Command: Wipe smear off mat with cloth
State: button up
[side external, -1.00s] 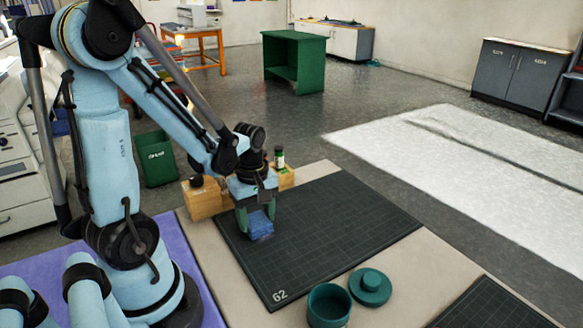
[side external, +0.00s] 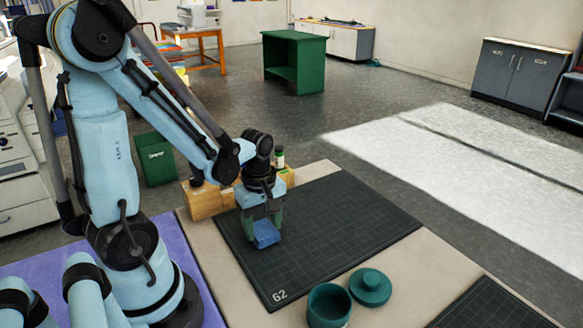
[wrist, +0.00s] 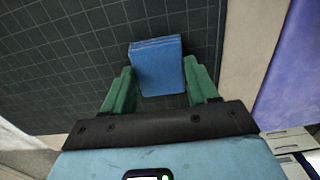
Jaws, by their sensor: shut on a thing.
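The dark gridded mat (side external: 340,220), marked G2, lies on the beige table. My gripper (side external: 263,224) points down over the mat's left part, its green fingers shut on a folded blue cloth (side external: 266,234). In the wrist view the cloth (wrist: 157,65) sits between the two fingers, with the mat (wrist: 70,55) around and beyond it. The cloth is at or just above the mat; I cannot tell whether it touches. I see no clear smear on the visible mat; the part under the cloth is hidden.
Wooden blocks (side external: 203,200) with small bottles stand at the mat's back left edge, close behind my gripper. A green pot (side external: 328,306) and its lid (side external: 370,287) sit in front of the mat. A second dark mat (side external: 490,308) lies at front right. The mat's right half is clear.

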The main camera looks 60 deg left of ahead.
jog(key=shift+d+f, duration=0.1)
jog(key=shift+d, duration=0.45)
jog(key=shift+c, duration=0.3)
jog(key=shift+a, duration=0.1)
jog(key=shift+a, duration=2.15)
jog(key=shift+d+r, duration=0.1)
jog(key=shift+r, duration=2.4)
